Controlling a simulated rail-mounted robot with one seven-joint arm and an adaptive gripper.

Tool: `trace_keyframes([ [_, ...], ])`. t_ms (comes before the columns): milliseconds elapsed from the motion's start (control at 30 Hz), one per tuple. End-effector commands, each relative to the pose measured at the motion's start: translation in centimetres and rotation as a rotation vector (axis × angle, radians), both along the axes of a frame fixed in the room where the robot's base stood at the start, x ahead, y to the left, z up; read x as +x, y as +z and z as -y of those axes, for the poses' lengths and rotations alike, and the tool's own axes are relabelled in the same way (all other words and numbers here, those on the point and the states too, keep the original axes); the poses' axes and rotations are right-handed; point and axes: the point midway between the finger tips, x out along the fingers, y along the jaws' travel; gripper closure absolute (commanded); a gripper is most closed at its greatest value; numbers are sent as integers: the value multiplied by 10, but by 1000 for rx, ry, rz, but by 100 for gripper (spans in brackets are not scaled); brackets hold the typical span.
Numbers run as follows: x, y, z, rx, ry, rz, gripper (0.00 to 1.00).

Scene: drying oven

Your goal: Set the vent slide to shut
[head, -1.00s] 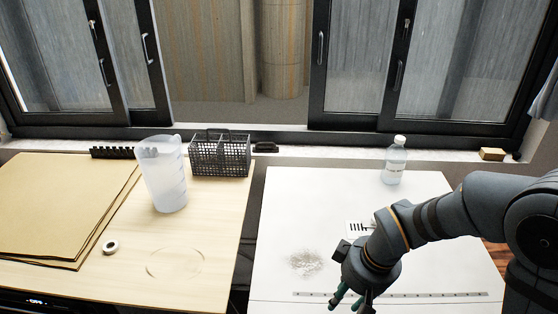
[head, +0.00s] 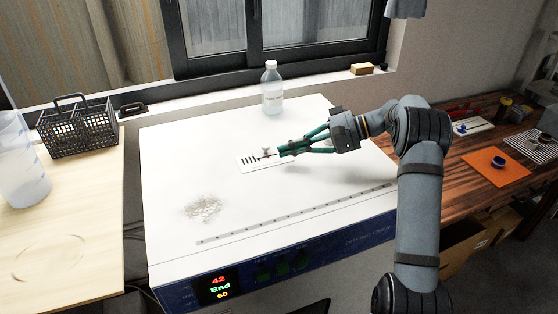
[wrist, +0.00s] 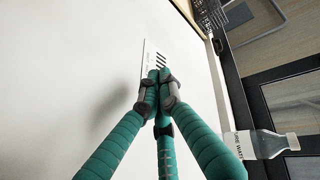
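The vent slide (head: 249,163) is a small white plate with a row of black slots on top of the white drying oven (head: 190,160). The dark slots are visible at its left part. A small knob (head: 266,152) stands up near its right part. My gripper (head: 282,150) reaches in from the right, low over the plate, with its teal fingers drawn together just right of the knob. In the wrist view the fingertips (wrist: 160,77) meet over the near end of the slotted plate (wrist: 152,53) and hide the knob. I cannot tell whether they touch it.
A labelled bottle (head: 272,90) stands at the oven's back edge. A black basket (head: 78,130) and a pitcher (head: 18,165) are at left. The oven display (head: 219,287) shows 42, End, 60.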

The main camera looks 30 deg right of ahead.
Motion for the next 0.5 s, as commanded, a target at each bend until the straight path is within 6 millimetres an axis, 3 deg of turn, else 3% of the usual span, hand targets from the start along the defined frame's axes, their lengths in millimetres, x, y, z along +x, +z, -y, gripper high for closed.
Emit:
trace_keyframes([
  [33,3,-11,40,47,-74,52,100],
  [100,2,-4,80,92,-145,117,100],
  [200,-2,3,113,126,-202,177,100],
  [333,-1,9,123,142,-224,201,100],
  [500,14,7,105,141,-223,200,100],
])
